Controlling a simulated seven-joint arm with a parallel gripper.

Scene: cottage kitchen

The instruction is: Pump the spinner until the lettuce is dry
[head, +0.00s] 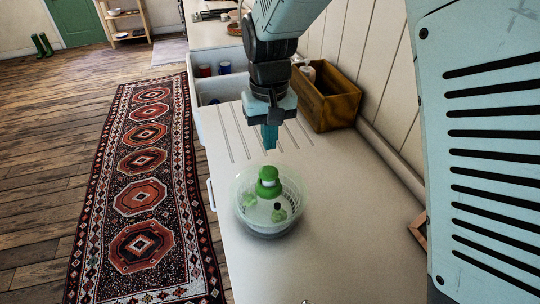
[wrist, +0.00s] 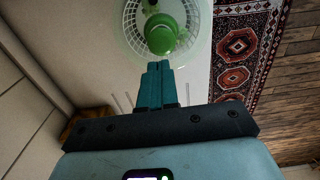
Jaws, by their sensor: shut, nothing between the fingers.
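The salad spinner (head: 246,205) stands upright on the pale counter, a clear bowl with a white slotted basket showing through it. Its green pump knob (head: 268,182) rises from the middle of the top. Green patches that look like lettuce (head: 279,213) show inside. My gripper (head: 269,142) is above and slightly behind the knob, pointing down, shut and empty, with a gap between the fingertips and the knob. In the wrist view the shut fingers (wrist: 156,66) point toward the green knob (wrist: 161,36), and the spinner's rim (wrist: 205,40) is partly cut off by the frame's top edge.
A wooden box (head: 328,98) with a bottle in it stands against the wall behind. A sink (head: 222,88) with cups by it lies at the back left. The counter (head: 330,230) right of the spinner is clear. A patterned rug (head: 143,190) covers the floor left.

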